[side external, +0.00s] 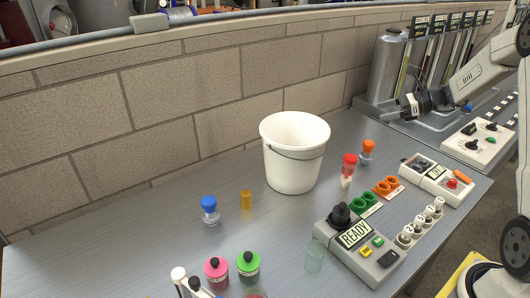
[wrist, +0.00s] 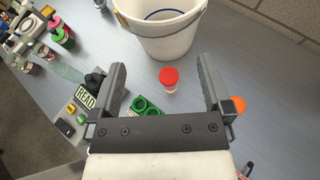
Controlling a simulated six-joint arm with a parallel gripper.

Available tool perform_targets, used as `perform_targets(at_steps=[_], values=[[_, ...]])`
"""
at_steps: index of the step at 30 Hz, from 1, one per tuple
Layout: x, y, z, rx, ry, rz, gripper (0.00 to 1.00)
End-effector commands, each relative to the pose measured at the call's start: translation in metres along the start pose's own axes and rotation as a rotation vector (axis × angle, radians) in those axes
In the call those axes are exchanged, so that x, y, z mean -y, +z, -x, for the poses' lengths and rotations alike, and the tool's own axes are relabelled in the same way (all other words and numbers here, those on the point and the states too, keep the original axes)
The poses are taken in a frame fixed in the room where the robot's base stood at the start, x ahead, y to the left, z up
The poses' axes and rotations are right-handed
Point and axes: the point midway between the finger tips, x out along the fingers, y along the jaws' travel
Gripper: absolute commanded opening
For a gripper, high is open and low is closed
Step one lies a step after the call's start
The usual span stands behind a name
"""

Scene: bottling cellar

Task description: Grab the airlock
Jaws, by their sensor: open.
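No part in view is plainly labelled as the airlock. A small clear piece with a red cap (side external: 349,161) stands on the bench right of the white bucket and may be it; I cannot tell for sure. It also shows in the wrist view (wrist: 169,78), between and beyond my fingers. My gripper (side external: 403,108) is open and empty, raised above the bench to the right of this piece; its two spread fingers show in the wrist view (wrist: 160,72). Similar pieces have an orange cap (side external: 368,147) and a blue cap (side external: 209,204). My right finger partly hides the orange one in the wrist view.
The white bucket (side external: 294,156) stands close behind the red-capped piece. Green rings (side external: 363,203) and orange rings (side external: 386,187) lie in front, near a READY control box (side external: 358,248). An amber cylinder (side external: 246,200) stands left of the bucket. The bench's left side is mostly free.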

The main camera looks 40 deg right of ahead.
Motion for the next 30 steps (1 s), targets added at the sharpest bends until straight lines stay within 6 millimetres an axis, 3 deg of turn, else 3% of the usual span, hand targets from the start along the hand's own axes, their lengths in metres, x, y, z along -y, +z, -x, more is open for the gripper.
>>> perform_targets(at_steps=[11, 21, 30], values=[[0.0, -0.062, -0.026, -0.001, 0.003, -0.003, 1.0], [0.0, -0.138, -0.057, -0.001, 0.003, 0.0, 1.0], [0.001, -0.154, -0.064, -0.002, 0.001, 0.004, 1.0]])
